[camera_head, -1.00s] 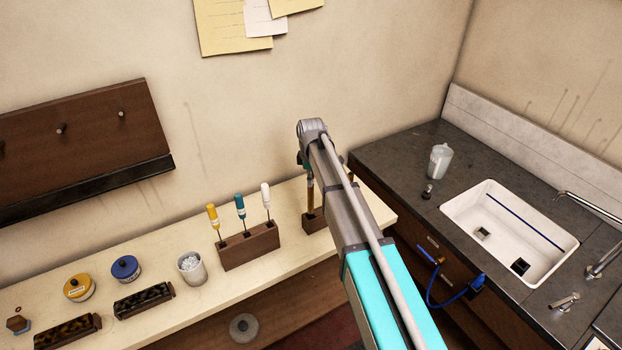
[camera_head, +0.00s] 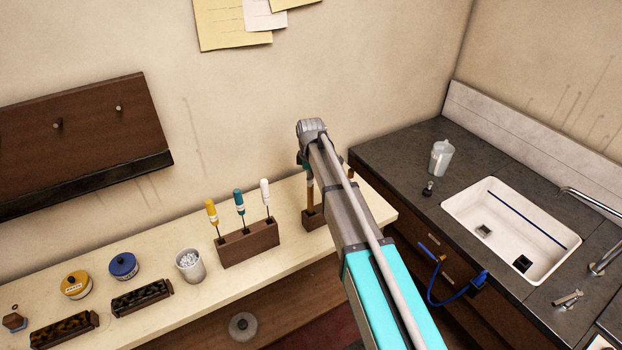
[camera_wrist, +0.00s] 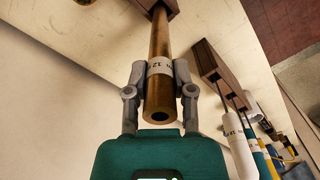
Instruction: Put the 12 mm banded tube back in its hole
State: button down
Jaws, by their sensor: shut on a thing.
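The banded tube (camera_wrist: 160,95) is brass with a white band that reads 12, seen in the wrist view. My gripper (camera_wrist: 160,80) is shut on it at the band, one finger on each side. The tube's far end meets a dark wooden block (camera_wrist: 153,4) at the top edge of the wrist view; I cannot tell how deep it sits in the hole. In the head view the tube (camera_head: 310,188) shows upright over the wooden block (camera_head: 313,218), and my arm hides most of the block and the gripper.
A wooden rack (camera_head: 250,244) with yellow, teal and white handled tools stands just left of the block. A white cup (camera_head: 189,265) and lidded jars stand farther left on the bench (camera_head: 110,330). The sink counter (camera_head: 400,160) lies at the right.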

aim_at(311, 193)
jog(key=shift+f+b, duration=3.5)
jog(key=shift+f, duration=0.05)
dwell(0.5)
jog(key=shift+c, duration=2)
grip_release()
jog(key=shift+r, duration=0.2)
notch_tip(311, 193, up, 15)
jog(key=p, duration=1.5)
jog(key=shift+d+f, duration=0.1)
